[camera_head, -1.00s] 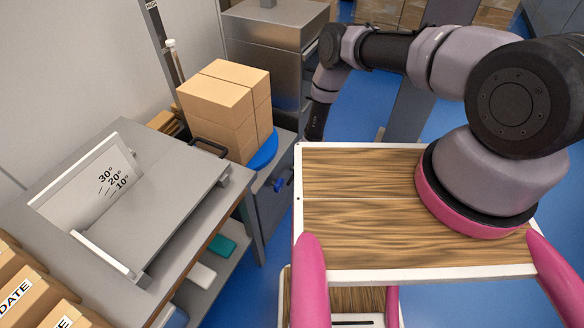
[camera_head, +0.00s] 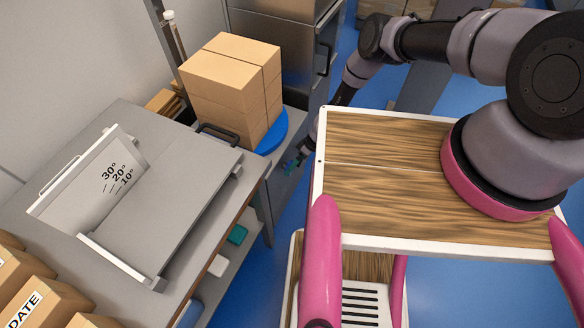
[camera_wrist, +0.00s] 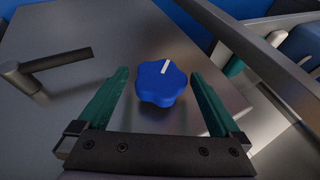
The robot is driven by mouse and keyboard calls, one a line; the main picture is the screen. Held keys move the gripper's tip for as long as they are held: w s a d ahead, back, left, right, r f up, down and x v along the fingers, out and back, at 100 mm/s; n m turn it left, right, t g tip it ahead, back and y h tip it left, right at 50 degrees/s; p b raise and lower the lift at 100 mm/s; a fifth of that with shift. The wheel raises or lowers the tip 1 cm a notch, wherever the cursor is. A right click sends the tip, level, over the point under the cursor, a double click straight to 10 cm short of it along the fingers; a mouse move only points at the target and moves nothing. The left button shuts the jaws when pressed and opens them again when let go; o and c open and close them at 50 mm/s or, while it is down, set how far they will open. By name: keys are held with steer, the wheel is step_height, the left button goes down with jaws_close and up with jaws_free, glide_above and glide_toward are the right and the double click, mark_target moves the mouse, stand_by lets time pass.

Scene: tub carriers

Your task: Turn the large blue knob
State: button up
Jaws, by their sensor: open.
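The large blue knob (camera_wrist: 150,88) is lobed, with a white pointer mark on its face, and sits on a grey metal panel. In the wrist view it lies between the two teal fingers of my gripper (camera_wrist: 159,76). The fingers are open, one on each side of the knob, with a visible gap to it. In the head view my gripper (camera_head: 292,164) is small, beside the grey cabinet below the blue round plate; the knob cannot be made out clearly there.
A black handle (camera_wrist: 48,64) sticks out of the panel left of the knob. In the head view, stacked cardboard boxes (camera_head: 228,90) stand on the blue round plate (camera_head: 273,136). A grey bench fixture with angle marks (camera_head: 165,215) stands to the left.

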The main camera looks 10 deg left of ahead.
steer(key=shift+s+a+f, duration=0.2)
steer(key=shift+a+f, duration=0.15)
steer(key=shift+f, duration=0.2)
steer(key=c, duration=1.2)
steer(key=shift+t, duration=0.4)
steer(key=t+h, duration=0.1)
steer(key=t, duration=0.1)
steer(key=n+t, duration=0.1)
steer(key=t, duration=0.1)
steer(key=shift+s+a+r+h, duration=0.15)
steer(key=shift+s+a+h, duration=0.05)
steer(key=shift+h, duration=0.2)
steer(key=shift+d+n+t+h, duration=0.15)
steer(key=shift+n+t+h, duration=0.35)
steer(key=shift+t, duration=1)
